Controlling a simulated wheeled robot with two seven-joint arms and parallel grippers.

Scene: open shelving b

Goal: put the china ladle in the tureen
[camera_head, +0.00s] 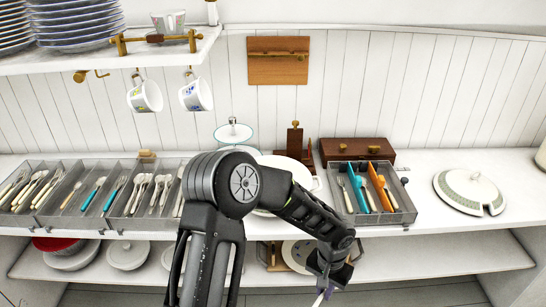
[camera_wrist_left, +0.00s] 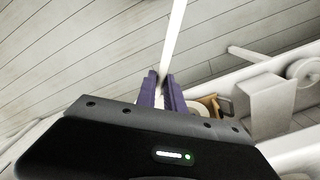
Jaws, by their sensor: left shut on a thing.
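My left gripper (camera_head: 326,284) is low in the head view, in front of the lower shelf. In the left wrist view its purple fingers (camera_wrist_left: 161,92) are shut on a long, thin white handle, which I take as the china ladle (camera_wrist_left: 175,40). Only a short white bit of the ladle (camera_head: 318,299) shows at the bottom edge of the head view; its bowl cannot be made out. A white round vessel, likely the tureen (camera_head: 298,168), stands on the counter behind my arm, which hides much of it. A notched white lid (camera_head: 470,190) lies apart on the right.
A divided cutlery tray (camera_head: 65,222) fills the counter's left. A smaller tray (camera_head: 371,218) with blue and orange pieces stands right of the vessel, before a brown box (camera_head: 357,150). Cups (camera_head: 146,96) hang under the upper shelf. The lower shelf (camera_head: 440,262) is clear at right.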

